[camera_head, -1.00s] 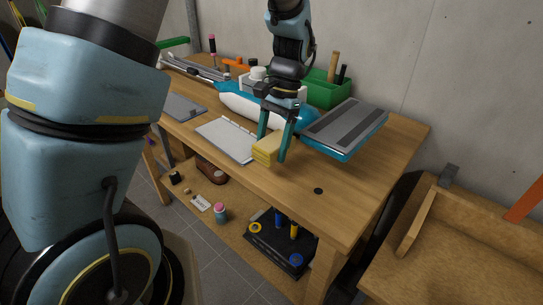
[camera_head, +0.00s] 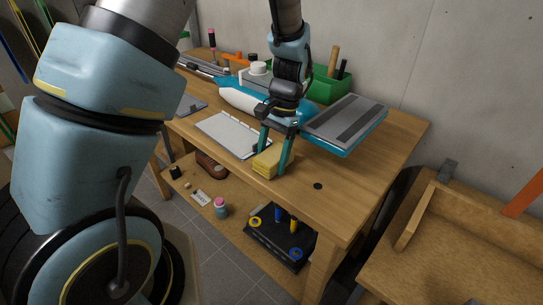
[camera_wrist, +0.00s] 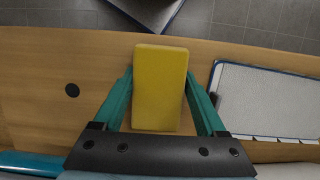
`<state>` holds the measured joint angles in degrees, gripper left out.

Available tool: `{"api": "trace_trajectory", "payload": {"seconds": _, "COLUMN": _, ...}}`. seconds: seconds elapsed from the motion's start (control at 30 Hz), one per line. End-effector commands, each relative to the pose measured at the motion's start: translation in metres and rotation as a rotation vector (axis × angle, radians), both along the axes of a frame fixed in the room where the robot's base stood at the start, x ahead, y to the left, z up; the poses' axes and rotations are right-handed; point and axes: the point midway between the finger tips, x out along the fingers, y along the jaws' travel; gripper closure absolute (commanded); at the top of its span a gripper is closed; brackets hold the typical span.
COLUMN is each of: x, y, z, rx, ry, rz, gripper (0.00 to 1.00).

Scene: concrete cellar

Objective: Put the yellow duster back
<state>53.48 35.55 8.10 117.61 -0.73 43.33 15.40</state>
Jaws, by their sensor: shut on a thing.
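The yellow duster (camera_head: 267,163) is a small yellow block near the front edge of the wooden workbench (camera_head: 356,187). My gripper (camera_head: 272,157) has its two teal fingers on either side of the duster and is shut on it. In the wrist view the duster (camera_wrist: 160,88) fills the space between the fingertips (camera_wrist: 159,95), its far end near the bench's front edge. I cannot tell whether its underside touches the bench top.
A teal machine with a grey top (camera_head: 345,122) stands right of my gripper. A green bin (camera_head: 328,88) is behind. A small dark hole (camera_head: 318,186) marks the clear front right of the bench. A lower shelf holds a black tray (camera_head: 280,243). A wooden tray table (camera_head: 470,250) stands at right.

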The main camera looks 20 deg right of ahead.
Motion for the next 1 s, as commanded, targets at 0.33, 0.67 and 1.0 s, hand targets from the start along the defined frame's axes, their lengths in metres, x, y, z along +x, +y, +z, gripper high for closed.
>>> {"api": "trace_trajectory", "payload": {"seconds": 0.33, "x": 0.000, "y": 0.000, "z": -0.004, "rx": 0.000, "ry": 0.000, "rz": 0.000, "gripper": 0.13}}
{"api": "trace_trajectory", "payload": {"seconds": 0.67, "x": 0.000, "y": 0.000, "z": -0.003, "rx": 0.000, "ry": 0.000, "rz": 0.000, "gripper": 0.00}}
{"api": "trace_trajectory", "payload": {"seconds": 1.0, "x": 0.005, "y": -0.009, "z": 0.034, "rx": -0.007, "ry": -0.005, "rz": 0.000, "gripper": 0.00}}
